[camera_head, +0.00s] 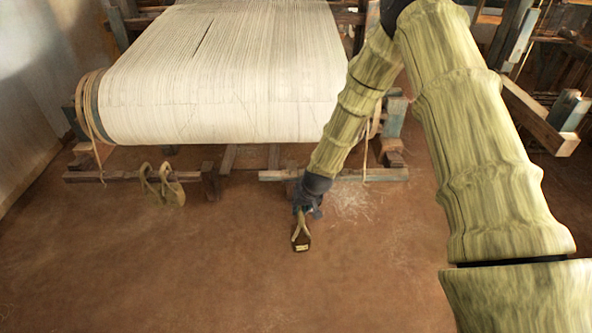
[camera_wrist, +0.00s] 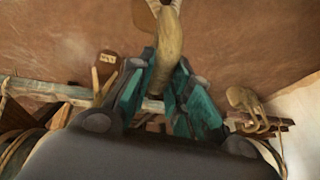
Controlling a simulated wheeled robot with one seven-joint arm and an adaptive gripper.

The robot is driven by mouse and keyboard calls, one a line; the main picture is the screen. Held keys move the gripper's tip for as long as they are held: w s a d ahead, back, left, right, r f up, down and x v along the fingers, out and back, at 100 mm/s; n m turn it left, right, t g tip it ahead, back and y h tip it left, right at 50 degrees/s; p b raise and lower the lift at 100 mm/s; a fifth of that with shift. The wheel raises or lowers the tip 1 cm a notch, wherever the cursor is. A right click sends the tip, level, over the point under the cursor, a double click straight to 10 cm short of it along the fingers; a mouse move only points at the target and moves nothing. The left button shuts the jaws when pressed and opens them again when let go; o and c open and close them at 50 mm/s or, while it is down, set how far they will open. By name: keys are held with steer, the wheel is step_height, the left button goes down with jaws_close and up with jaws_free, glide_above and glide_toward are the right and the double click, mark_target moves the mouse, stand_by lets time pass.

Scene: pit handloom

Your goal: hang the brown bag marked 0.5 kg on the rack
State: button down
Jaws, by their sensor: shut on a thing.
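My gripper (camera_head: 307,207) is shut on the pale loop of a small dark brown bag (camera_head: 300,243). The bag hangs below the fingers, clear of the loom's low front beam, with a light label too small to read. In the wrist view my gripper (camera_wrist: 165,98) has the thick pale loop (camera_wrist: 168,45) between its teal fingers; it forks at the top edge, and the bag's body is out of that view. Another brown labelled bag (camera_wrist: 107,68) hangs by pale straps near a wooden bar (camera_wrist: 50,90). I cannot pick out that second bag in the head view.
Tan bags (camera_head: 163,186) hang at the left beam and show in the wrist view (camera_wrist: 243,99). The loom's white warp roll (camera_head: 220,100) is behind my gripper. A low wooden beam (camera_head: 375,174) lies close to my gripper. The brown floor in front is clear.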

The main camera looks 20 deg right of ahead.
steer(key=w+d+r+m+p, duration=0.2)
steer(key=w+r+p, duration=0.25)
steer(key=w, duration=0.45)
steer(key=shift+s+a+f+p, duration=0.1)
steer(key=shift+s+a+p, duration=0.2)
steer(key=shift+s, duration=0.45)
steer(key=shift+s+a+f+p, duration=0.15)
steer(key=shift+s+a, duration=0.1)
steer(key=shift+s, duration=0.45)
steer(key=shift+s+a+f+p, duration=0.1)
steer(key=shift+s+a+p, duration=0.2)
steer(key=shift+s, duration=0.45)
steer(key=s+a+r, duration=0.1)
steer(key=s+a, duration=0.1)
steer(key=s, duration=0.7)
steer(key=shift+s+a+p, duration=0.25)
steer(key=shift+a+p, duration=0.1)
steer(key=shift+p, duration=0.1)
